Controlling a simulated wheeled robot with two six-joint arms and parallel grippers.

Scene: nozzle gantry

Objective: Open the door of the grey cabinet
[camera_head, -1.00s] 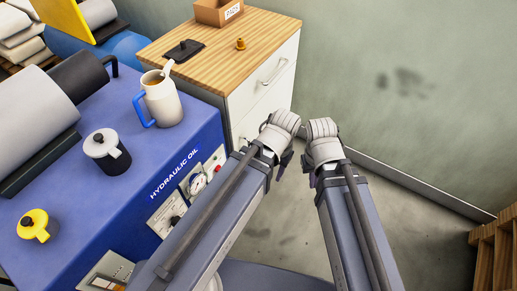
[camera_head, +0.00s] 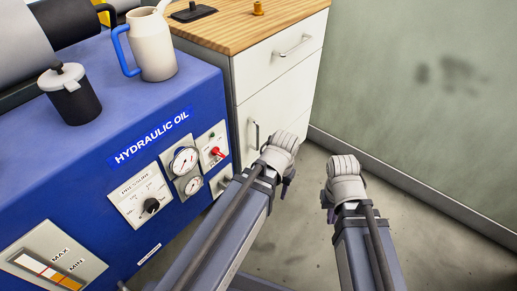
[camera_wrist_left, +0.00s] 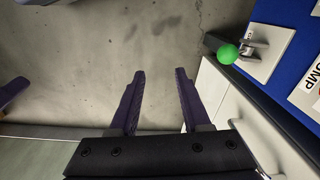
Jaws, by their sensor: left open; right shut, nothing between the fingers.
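The light grey cabinet (camera_head: 270,85) with a wooden top stands beyond the blue hydraulic unit in the head view. Its upper front has a drawer with a bar handle (camera_head: 292,45). Its lower door (camera_head: 285,105) has a vertical handle (camera_head: 256,134) at its left side and appears closed. My left gripper (camera_head: 285,188) is in front of the door's lower right part, apart from the handle. In the left wrist view its two purple fingers (camera_wrist_left: 160,80) are spread and empty, with the cabinet (camera_wrist_left: 208,88) to their right. My right gripper (camera_head: 330,208) is shut and empty over the floor.
The blue hydraulic unit (camera_head: 60,175) fills the left, carrying a white jug (camera_head: 152,48) and a black pot with a white lid (camera_head: 72,98). A green knob (camera_wrist_left: 228,53) sticks out in the left wrist view.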

